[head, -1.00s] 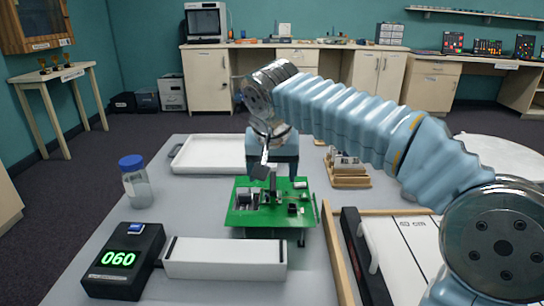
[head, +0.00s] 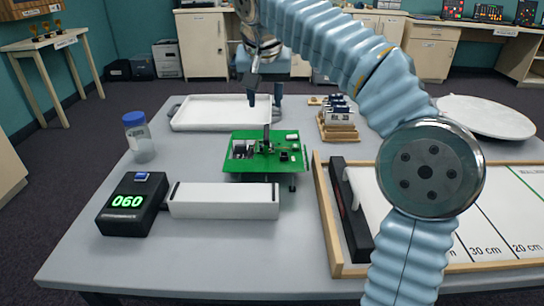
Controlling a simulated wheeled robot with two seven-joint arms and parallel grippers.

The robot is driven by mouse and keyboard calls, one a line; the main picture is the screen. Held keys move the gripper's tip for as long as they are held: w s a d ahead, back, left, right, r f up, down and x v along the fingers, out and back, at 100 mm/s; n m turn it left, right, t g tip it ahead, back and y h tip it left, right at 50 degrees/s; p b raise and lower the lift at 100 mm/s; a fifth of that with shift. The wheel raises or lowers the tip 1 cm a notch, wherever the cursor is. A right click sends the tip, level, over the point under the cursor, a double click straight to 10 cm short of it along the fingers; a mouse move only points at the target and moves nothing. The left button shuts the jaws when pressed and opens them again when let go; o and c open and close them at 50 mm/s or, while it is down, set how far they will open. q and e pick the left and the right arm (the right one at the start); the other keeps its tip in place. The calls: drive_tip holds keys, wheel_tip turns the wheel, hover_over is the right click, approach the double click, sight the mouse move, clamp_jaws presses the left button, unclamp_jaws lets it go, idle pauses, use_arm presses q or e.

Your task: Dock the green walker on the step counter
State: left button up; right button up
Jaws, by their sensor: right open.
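The green walker (head: 240,166), a green circuit board with dark parts, an upright black post and short dark legs, stands on the grey table behind the right end of the white block. The step counter (head: 131,218) is a black box with a blue button, reading 060 in green. A long white block (head: 223,203) extends from its right side. A gap shows between walker and block. My right gripper (head: 264,101) is open and empty above the walker's post, fingers pointing down and apart from it. My left gripper is out of view.
A blue-capped bottle (head: 139,140) stands at the left. A white tray (head: 222,112) lies behind the walker. A wooden holder (head: 340,130) and a white round disc (head: 487,117) are back right. A wood-framed measuring track (head: 490,225) fills the right.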

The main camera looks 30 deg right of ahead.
drive_tip(key=b, duration=0.1)
hover_over(266, 133)
drive_tip(key=s, duration=0.2)
drive_tip(key=f, duration=0.6)
drive_tip(key=shift+w+a, duration=0.25)
drive_tip(key=shift+a, duration=0.15)
drive_tip(key=x, duration=0.5)
drive_tip(key=shift+s+f, duration=0.1)
drive_tip(key=shift+f, duration=0.3)
clamp_jaws()
drive_tip(key=shift+r, duration=0.1)
